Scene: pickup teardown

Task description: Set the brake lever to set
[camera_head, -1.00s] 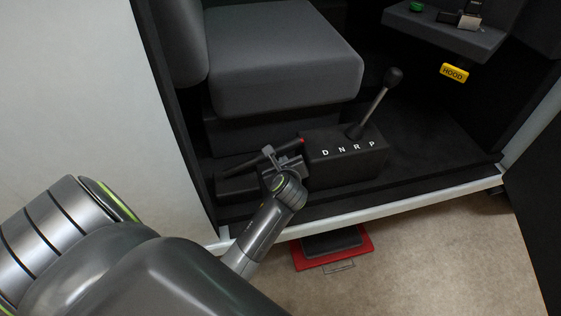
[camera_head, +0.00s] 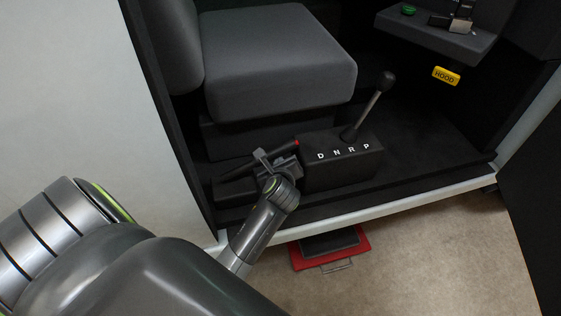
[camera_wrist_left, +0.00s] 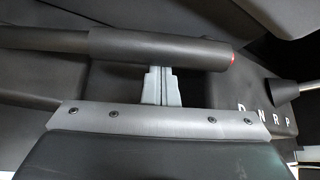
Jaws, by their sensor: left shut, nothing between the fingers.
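The brake lever (camera_head: 285,148) is a dark bar with a red button at its tip, lying at a low angle on the cab floor beside the seat. In the left wrist view its thick black grip (camera_wrist_left: 150,47) crosses the picture, red end to the right. My left gripper (camera_head: 261,155) is at the lever, its fingers shut with nothing between them. In the wrist view the grey fingers (camera_wrist_left: 160,85) meet the lower edge of the grip and their tips are hidden behind it. I cannot tell whether they touch it. My right gripper is not in view.
A shifter box (camera_head: 342,165) marked D N R P with an upright gear stick (camera_head: 368,105) stands just right of the lever. The grey seat (camera_head: 280,60) is behind. A yellow HOOD handle (camera_head: 446,76) is at the right. The door sill (camera_head: 400,218) runs in front.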

